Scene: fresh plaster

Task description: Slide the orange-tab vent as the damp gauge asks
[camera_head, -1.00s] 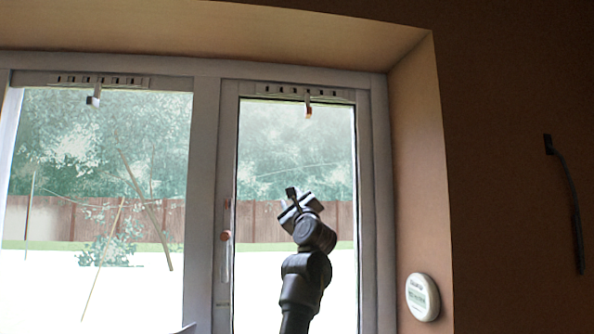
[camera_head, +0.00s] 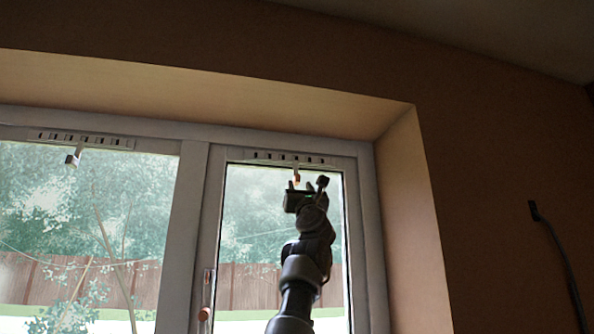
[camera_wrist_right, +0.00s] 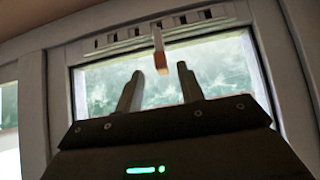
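The right window's vent (camera_head: 275,158) is a slotted white strip along the top of its frame. Its tab hangs down with an orange end (camera_head: 296,178). My right gripper (camera_head: 301,185) is raised just below the tab in the head view. In the right wrist view the gripper (camera_wrist_right: 157,85) has its two fingers apart with nothing between them. The orange tab end (camera_wrist_right: 161,63) hangs ahead, above and between the fingertips, and no contact shows. The vent (camera_wrist_right: 150,33) also shows there with dark slots. The damp gauge and my left gripper are out of view.
The left window has a similar vent (camera_head: 80,139) with a pale grey tab (camera_head: 74,158). A window handle (camera_head: 206,295) is on the middle frame. The deep reveal (camera_head: 415,210) bounds the right side. A dark cable (camera_head: 560,255) hangs on the right wall.

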